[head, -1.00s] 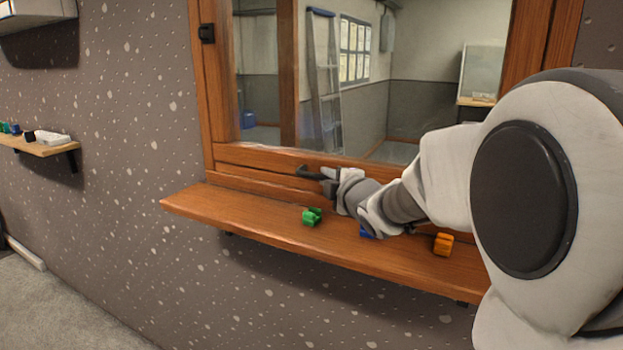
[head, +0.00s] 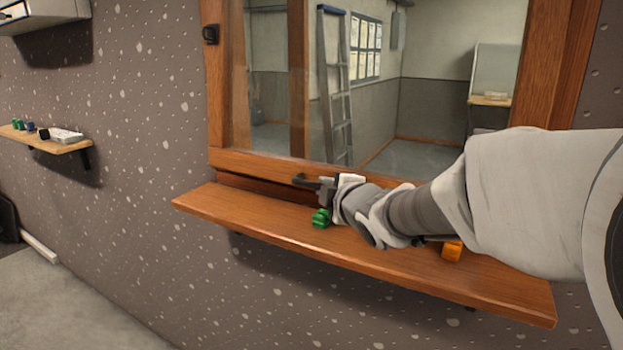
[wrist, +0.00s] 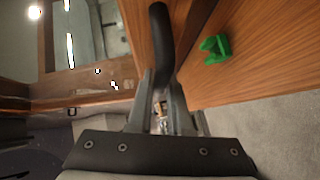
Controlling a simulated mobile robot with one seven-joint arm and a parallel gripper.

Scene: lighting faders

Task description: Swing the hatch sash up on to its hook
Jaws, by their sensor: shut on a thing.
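The hatch sash is a wood-framed glass pane; its bottom rail (head: 262,162) crosses above the sill shelf. A dark gap shows under the rail, so its lower edge stands a little off the frame. The black handle (head: 303,180) is on the lower part of the sash. My gripper (head: 324,185) is shut on this handle. In the wrist view the black handle (wrist: 160,42) runs between the fingers of my gripper (wrist: 161,92). A small black fitting (head: 210,34) is on the frame's left post; I cannot tell whether it is the hook.
The wooden sill shelf (head: 255,224) juts out below the hatch. A green block (head: 321,218) stands close under my gripper, also in the wrist view (wrist: 215,49). An orange block (head: 452,251) is farther right, partly behind my arm. A small side shelf (head: 60,146) hangs at left.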

